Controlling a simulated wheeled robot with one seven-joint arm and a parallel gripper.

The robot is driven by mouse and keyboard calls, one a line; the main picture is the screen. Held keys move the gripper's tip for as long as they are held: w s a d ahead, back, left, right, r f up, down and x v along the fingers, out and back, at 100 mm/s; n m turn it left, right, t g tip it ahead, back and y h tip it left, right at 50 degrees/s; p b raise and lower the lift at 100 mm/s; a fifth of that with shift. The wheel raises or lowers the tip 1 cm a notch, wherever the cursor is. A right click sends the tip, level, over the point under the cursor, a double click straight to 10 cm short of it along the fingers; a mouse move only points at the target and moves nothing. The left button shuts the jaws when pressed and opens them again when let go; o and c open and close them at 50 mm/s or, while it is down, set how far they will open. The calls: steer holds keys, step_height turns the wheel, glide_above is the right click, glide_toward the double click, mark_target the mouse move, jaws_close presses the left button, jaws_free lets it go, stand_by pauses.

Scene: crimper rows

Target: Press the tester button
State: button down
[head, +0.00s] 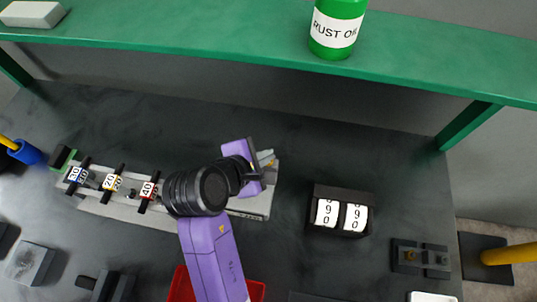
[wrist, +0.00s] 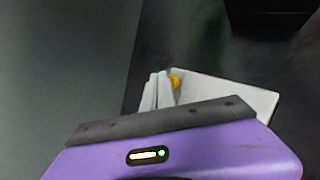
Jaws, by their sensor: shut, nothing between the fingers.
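My gripper (head: 266,158) is over the right end of a pale grey plate (head: 250,207) in the head view, with its fingers together and nothing between them. In the wrist view the closed fingertips (wrist: 158,88) are in front of a pale plate (wrist: 250,97), beside a small yellow-orange round part (wrist: 175,80). My arm covers the middle of the plate in the head view.
Blocks labelled 30 (head: 75,174), 20 (head: 112,182) and 40 (head: 148,190) stand left of my arm. A black counter box (head: 325,191) and a dark block with posts (head: 420,258) are to the right. A green shelf (head: 200,38) with a green bottle (head: 334,50) spans the back.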

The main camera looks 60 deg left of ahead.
steer(key=shift+r+p, duration=0.45)
steer(key=shift+r, duration=0.05)
step_height(320, 180, up, 3)
steer(key=p, duration=0.3)
steer(key=shift+p, duration=0.3)
steer(key=shift+r+p, duration=0.3)
steer(key=shift+r, duration=0.75)
